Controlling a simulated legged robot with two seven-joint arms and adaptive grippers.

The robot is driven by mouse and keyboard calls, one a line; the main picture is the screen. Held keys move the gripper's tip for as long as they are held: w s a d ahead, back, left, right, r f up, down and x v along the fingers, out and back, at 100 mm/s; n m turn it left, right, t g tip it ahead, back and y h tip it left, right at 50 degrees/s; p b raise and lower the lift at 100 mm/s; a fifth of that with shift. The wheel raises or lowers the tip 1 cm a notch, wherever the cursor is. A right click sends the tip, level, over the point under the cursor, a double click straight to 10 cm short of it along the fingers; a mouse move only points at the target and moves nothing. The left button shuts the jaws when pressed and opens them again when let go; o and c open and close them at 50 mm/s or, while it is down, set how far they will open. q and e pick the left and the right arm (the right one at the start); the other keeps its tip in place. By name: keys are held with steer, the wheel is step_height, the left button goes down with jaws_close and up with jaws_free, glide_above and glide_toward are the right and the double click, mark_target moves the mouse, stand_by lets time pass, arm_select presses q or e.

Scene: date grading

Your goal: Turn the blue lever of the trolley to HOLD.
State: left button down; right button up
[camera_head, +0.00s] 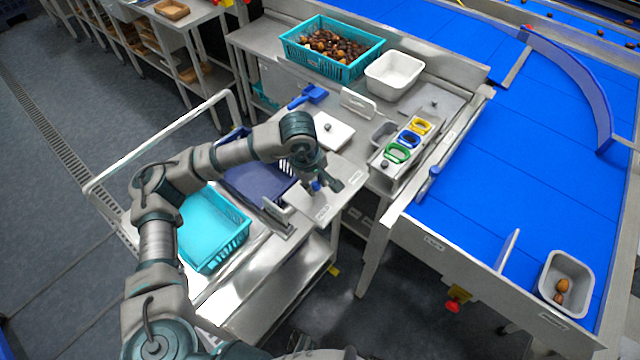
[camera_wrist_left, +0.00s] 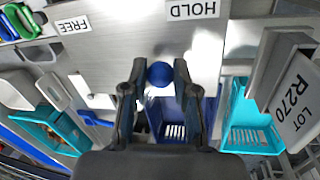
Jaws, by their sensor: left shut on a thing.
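My left gripper (camera_head: 325,186) is at the end plate of the trolley (camera_head: 262,285). In the left wrist view its two fingers (camera_wrist_left: 158,84) are shut on the round blue knob of the lever (camera_wrist_left: 160,73). In the head view a little of the blue lever (camera_head: 316,186) shows beside the fingers. A HOLD label (camera_wrist_left: 193,9) and a FREE label (camera_wrist_left: 74,26) are on the metal plate. The knob is nearer the HOLD label in the wrist view. The lever's shaft and pivot are hidden, so its exact setting cannot be told. My right gripper is not in view.
The trolley carries a turquoise crate (camera_head: 243,238) and a dark blue crate (camera_head: 240,180), with a LOT R270 card (camera_wrist_left: 297,98) close by. The bench with coloured rings (camera_head: 397,153) and the blue conveyor (camera_head: 490,180) are to the right. Grey floor is free left.

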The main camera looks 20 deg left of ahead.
arm_select(q)
steer(key=shift+w+a+r, duration=0.25)
steer(key=shift+a+r, duration=0.05)
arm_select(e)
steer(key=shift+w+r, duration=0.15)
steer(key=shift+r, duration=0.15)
arm_select(q)
steer(key=c, duration=0.9)
jaws_free()
steer(key=shift+a+f, duration=0.15)
steer(key=shift+f, duration=0.1)
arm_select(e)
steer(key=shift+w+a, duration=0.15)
arm_select(q)
steer(key=shift+s+r, duration=0.1)
steer(key=shift+r, duration=0.35)
steer(key=shift+s+a+r, duration=0.25)
steer(key=shift+r, duration=1.55)
steer(key=shift+s+a+r, duration=0.2)
steer(key=shift+s+r, duration=0.05)
steer(key=shift+r, duration=1.55)
steer(key=shift+s+a+r, duration=0.25)
steer(key=shift+r, duration=1.55)
